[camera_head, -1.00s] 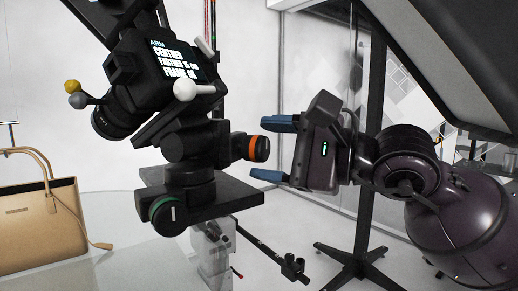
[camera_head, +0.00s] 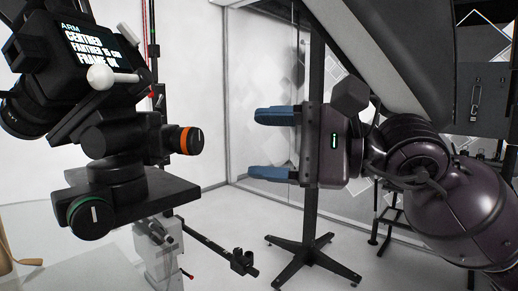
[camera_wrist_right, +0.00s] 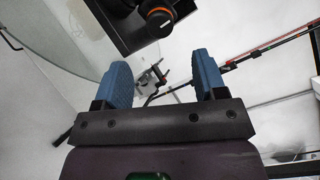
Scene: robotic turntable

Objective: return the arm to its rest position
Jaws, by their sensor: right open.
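My right gripper (camera_head: 276,144) is open, its two blue fingers apart with nothing between them. In the head view it points left toward the camera rig (camera_head: 115,150), with a clear gap between them. My right arm comes in from the right side. In the right wrist view the blue fingers (camera_wrist_right: 160,84) are spread, and part of the rig (camera_wrist_right: 148,18) with its orange-ringed knob shows beyond them at the top. My left gripper is not in view.
A black stand (camera_head: 311,262) with a spread foot stands behind my gripper. A dark slanted panel (camera_head: 405,45) hangs at the upper right. A light table (camera_head: 85,275) and a sliver of a tan bag (camera_head: 5,262) are at lower left.

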